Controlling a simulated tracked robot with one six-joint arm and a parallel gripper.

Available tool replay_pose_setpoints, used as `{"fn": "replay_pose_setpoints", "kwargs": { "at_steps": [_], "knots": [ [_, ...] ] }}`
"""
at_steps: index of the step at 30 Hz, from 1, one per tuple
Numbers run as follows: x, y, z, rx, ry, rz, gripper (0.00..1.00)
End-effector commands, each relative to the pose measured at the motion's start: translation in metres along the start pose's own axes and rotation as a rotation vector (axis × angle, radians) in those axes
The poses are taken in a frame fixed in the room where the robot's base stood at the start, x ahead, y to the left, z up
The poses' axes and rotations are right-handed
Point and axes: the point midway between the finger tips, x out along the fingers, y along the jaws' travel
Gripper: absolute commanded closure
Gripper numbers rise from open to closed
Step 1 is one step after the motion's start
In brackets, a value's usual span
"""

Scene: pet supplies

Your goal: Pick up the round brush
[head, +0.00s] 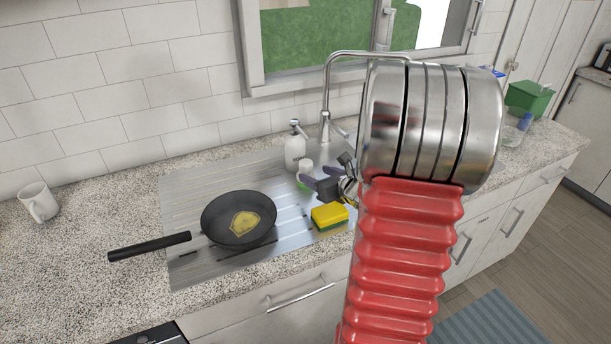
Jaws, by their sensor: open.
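A small white and green item (304,173), which looks like the round brush, stands on the metal drainboard just in front of the white soap dispenser. My gripper (322,181) is beside it on the right, above the drainboard, with its dark fingers apart. My red and silver arm hides part of the gripper and the area behind it. I cannot tell whether a finger touches the brush. Nothing is seen held between the fingers.
A yellow and green sponge (329,216) lies just in front of the gripper. A black frying pan (215,220) sits on the drainboard (185,263). The soap dispenser (295,150) and faucet (326,98) stand behind. A white mug (38,203) and green box (528,98) are farther off.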

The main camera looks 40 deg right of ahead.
Motion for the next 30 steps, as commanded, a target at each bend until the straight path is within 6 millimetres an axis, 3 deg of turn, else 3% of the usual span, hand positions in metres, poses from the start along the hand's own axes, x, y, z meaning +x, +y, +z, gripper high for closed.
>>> {"fn": "replay_pose_setpoints", "kwargs": {
  "at_steps": [8,21,30],
  "knots": [
    [0.003,0.000,0.000,0.000,0.000,0.000,0.47],
    [0.048,0.002,-0.001,0.000,0.001,0.001,0.47],
    [0.051,0.002,0.000,0.001,0.000,-0.001,0.47]
  ]
}}
